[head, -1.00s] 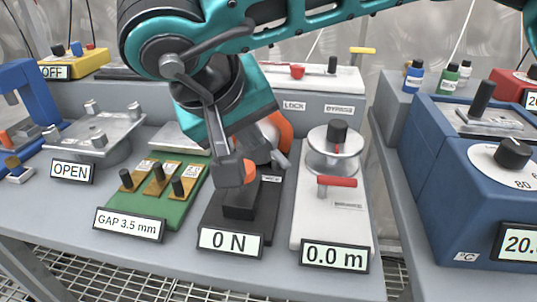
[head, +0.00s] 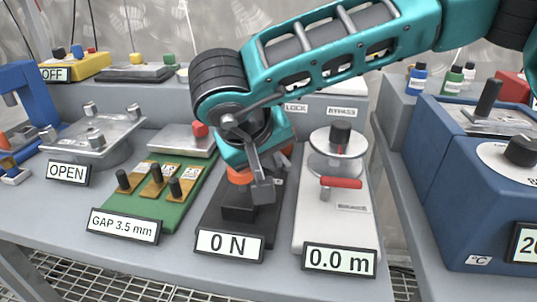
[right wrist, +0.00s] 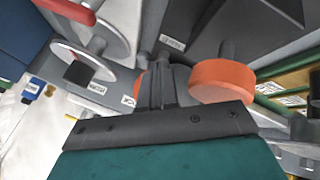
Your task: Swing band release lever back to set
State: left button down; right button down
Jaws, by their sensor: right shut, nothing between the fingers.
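A white device marked 0.0 m (head: 320,235) carries a reel (head: 337,150) with a dark knob. A red-handled lever (head: 340,183) points right at the reel's front. Left of it stands a black device marked 0 N (head: 215,215) with orange parts (head: 238,177). I cannot tell which part is the band release lever. My right gripper (head: 262,196) is shut and empty, reaching down over the black device, partly hiding it. In the right wrist view its shut fingers (right wrist: 162,88) lie beside an orange disc (right wrist: 222,80); contact is unclear. My left gripper is not in view.
A green board marked GAP 3.5 mm (head: 188,210) lies left of the black device. A grey plate unit marked OPEN (head: 95,150) stands further left. A blue unit (head: 425,165) stands right. Behind is a raised ledge with labels LOCK and BYPASS (head: 342,112).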

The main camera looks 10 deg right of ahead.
aim_at(290, 162)
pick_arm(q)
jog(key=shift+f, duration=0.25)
pick_arm(e)
jog(key=shift+s+d+n+y, duration=0.1)
jog(key=shift+d+n+y, duration=0.15)
jog(key=shift+n, duration=0.25)
